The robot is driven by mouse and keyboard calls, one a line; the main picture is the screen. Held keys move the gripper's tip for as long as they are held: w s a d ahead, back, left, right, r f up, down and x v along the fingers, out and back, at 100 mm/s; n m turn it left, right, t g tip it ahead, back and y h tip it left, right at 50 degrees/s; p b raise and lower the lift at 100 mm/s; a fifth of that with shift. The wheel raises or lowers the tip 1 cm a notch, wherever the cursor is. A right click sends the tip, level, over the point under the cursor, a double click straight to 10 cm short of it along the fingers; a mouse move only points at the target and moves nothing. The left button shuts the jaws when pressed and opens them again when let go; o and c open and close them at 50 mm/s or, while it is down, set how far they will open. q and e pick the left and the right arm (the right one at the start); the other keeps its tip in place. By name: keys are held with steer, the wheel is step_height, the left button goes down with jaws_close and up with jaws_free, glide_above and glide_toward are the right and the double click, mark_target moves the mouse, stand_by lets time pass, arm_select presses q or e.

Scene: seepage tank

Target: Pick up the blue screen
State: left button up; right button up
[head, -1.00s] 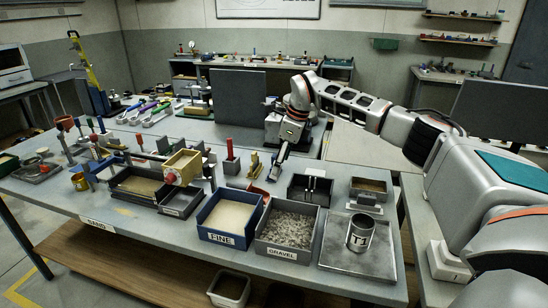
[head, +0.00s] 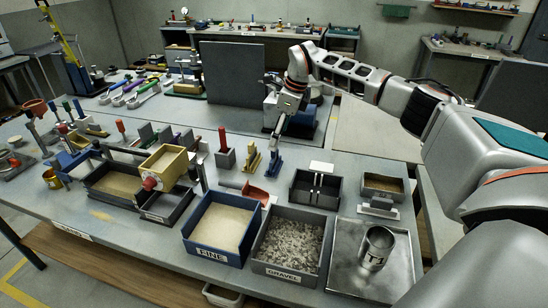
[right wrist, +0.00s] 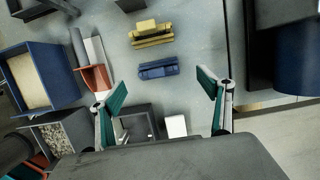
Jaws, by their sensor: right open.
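The blue screen (head: 274,163) stands on the table right of a similar yellow screen (head: 251,158). In the right wrist view the blue screen (right wrist: 158,68) lies crosswise just beyond the fingertips, below the yellow screen (right wrist: 152,35). My right gripper (right wrist: 158,92) is open and empty, its green-padded fingers spread wider than the blue screen. In the head view my right gripper (head: 277,130) hangs above and behind the blue screen, apart from it. The left gripper is not in view.
A red scoop (head: 257,193) lies in front of the screens. The FINE box (head: 210,257), GRAVEL box (head: 284,275) and a black divided box (head: 300,203) stand nearer. A tall grey panel (head: 232,75) stands behind. A red-handled tool (head: 223,140) stands to the left.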

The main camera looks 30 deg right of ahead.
mark_target(274, 158)
steer(key=x, duration=0.6)
steer(key=shift+s+a, duration=0.2)
steer(key=shift+s, duration=0.05)
steer(key=shift+c, duration=0.4)
steer(key=c, duration=1.1)
